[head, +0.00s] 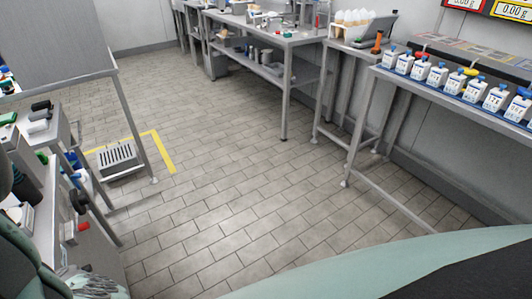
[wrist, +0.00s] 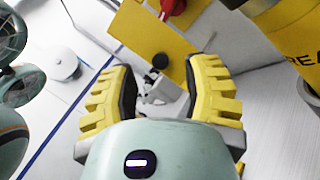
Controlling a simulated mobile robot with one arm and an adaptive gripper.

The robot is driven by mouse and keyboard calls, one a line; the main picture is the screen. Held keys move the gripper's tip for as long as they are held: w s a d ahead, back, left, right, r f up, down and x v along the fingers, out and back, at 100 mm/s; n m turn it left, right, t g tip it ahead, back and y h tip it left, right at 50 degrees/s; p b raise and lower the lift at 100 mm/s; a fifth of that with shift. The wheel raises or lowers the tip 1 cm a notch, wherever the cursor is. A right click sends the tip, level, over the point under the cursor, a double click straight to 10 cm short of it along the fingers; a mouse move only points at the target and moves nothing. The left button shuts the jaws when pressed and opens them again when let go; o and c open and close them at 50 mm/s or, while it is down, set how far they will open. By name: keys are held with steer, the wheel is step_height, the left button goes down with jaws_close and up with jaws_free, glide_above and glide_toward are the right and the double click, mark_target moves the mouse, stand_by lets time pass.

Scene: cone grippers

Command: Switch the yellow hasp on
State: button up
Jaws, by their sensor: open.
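In the wrist view, my gripper (wrist: 162,78) has two yellow ribbed fingers with dark inner pads. They are spread apart with nothing clamped between them. A flat yellow plate (wrist: 140,38), which may be part of the yellow hasp, lies just beyond the fingertips. A round black knob (wrist: 160,61) shows at its lower edge, between the fingertips. A red part (wrist: 172,7) is at the top, cut off by the frame. I cannot tell the hasp's position. I cannot make out the hasp in the head view.
A yellow item with black lettering (wrist: 292,40) stands close to the right finger. In the head view, a bench with several blue-capped bottles (head: 437,76) stands at the right. The tiled floor (head: 215,190) is clear in the middle.

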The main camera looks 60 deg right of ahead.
steer(key=shift+p+x, duration=0.45)
steer(key=shift+x, duration=1.4)
steer(key=shift+o, duration=0.2)
jaws_close()
